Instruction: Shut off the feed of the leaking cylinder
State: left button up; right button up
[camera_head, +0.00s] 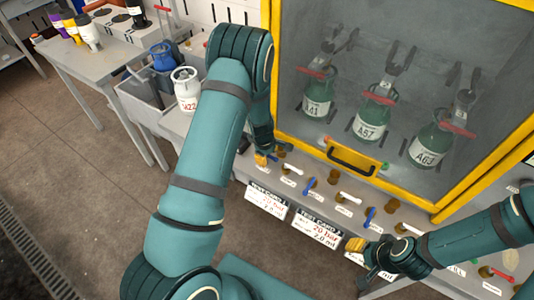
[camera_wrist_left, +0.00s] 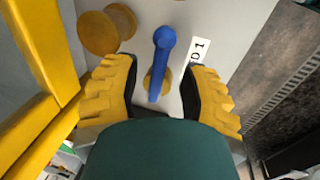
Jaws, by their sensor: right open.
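Three green cylinders labelled A41 (camera_head: 317,103), A57 (camera_head: 368,124) and A63 (camera_head: 429,150) stand behind the glass of a yellow-framed cabinet (camera_head: 268,80). I cannot tell which one leaks. Below it, a panel carries blue levers (camera_head: 310,184), white levers (camera_head: 350,198) and brass knobs (camera_head: 334,177). My left gripper (camera_head: 265,158) is at the panel's left end. In the left wrist view its fingers (camera_wrist_left: 160,95) are open on both sides of a blue lever (camera_wrist_left: 164,60) beside a label ending in D1 (camera_wrist_left: 198,52). My right gripper (camera_head: 368,258) is open near the panel's front edge.
Two test cards (camera_head: 267,200) (camera_head: 317,229) hang on the panel's front. A white cylinder labelled A22 (camera_head: 186,92) and a blue one (camera_head: 162,56) stand at the left. A table (camera_head: 92,65) holds bottles. The floor at left is clear.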

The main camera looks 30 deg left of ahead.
pick_arm(q)
jog(key=shift+r, duration=0.15)
jog(key=shift+a+r, duration=0.1)
jog(key=shift+r, duration=0.1)
notch_tip(320, 180, up, 11)
jog(key=s, duration=0.2)
jog(key=shift+s+r, duration=0.15)
dwell(0.5)
jog(key=s+d+f+m, duration=0.7)
jog(key=s+f, duration=0.2)
jog(key=f, duration=0.1)
jog(key=s+d+f+m+h+b, duration=0.1)
jog(key=s+d+f+m+h, duration=0.1)
jog(key=s+d+m, duration=0.6)
jog(key=d+h, duration=0.1)
jog(key=d, duration=0.3)
jog(key=shift+h, duration=0.4)
jog(key=shift+d, duration=0.1)
